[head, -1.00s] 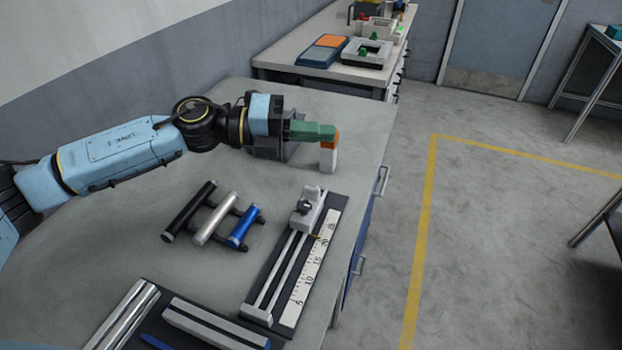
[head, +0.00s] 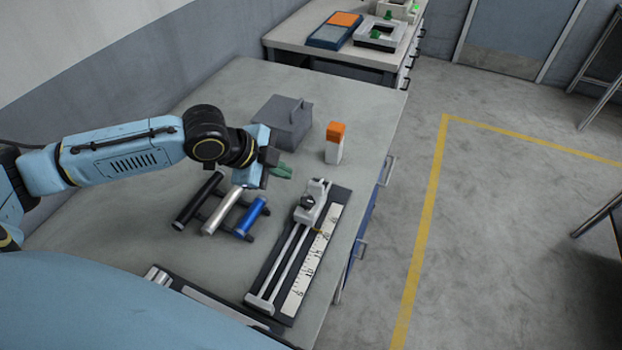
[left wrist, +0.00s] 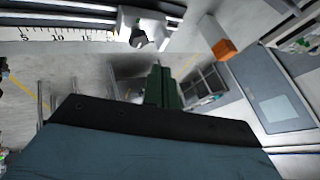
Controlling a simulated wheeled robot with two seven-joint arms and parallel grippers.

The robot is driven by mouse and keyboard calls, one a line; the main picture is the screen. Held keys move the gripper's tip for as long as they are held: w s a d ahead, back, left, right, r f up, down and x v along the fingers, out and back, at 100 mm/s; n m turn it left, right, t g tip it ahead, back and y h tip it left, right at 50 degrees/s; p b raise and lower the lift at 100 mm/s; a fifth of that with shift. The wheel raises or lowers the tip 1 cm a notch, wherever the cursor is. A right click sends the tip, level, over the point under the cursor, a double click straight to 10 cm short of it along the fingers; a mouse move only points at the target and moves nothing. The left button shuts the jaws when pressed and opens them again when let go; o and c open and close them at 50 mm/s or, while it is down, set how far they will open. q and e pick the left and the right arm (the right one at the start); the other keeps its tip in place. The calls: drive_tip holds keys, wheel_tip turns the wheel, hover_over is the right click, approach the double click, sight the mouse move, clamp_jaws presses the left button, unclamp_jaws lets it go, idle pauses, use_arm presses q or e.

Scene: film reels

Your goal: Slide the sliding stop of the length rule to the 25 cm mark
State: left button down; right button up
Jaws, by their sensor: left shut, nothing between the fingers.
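The length rule (head: 252,302) lies on the bench at front right, a dark base with two rails and a white numbered scale (head: 297,288). Its sliding stop (head: 312,205), a pale block with a dark knob, stands at the far part of the rails. A small orange pointer at the stop appears near the 20 mark; the exact reading is unclear. In the left wrist view the stop (left wrist: 143,27) and scale (left wrist: 45,33) show along the top. My left gripper (head: 281,171), with green fingers, is shut and empty above the bench, left of and beyond the stop, apart from it.
A rack with black, silver and blue cylinders (head: 222,212) lies left of the rule. Metal bars lie at the front. The bench's right edge runs close to the rule.

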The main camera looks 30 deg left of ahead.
use_arm(q)
approach(319, 193)
drive_tip(key=x, duration=0.4)
drive_tip(key=shift+w+f, duration=0.2)
drive_tip(key=shift+f, duration=0.05)
use_arm(e)
drive_tip(key=shift+d+f, duration=0.15)
drive_tip(key=shift+d, duration=0.15)
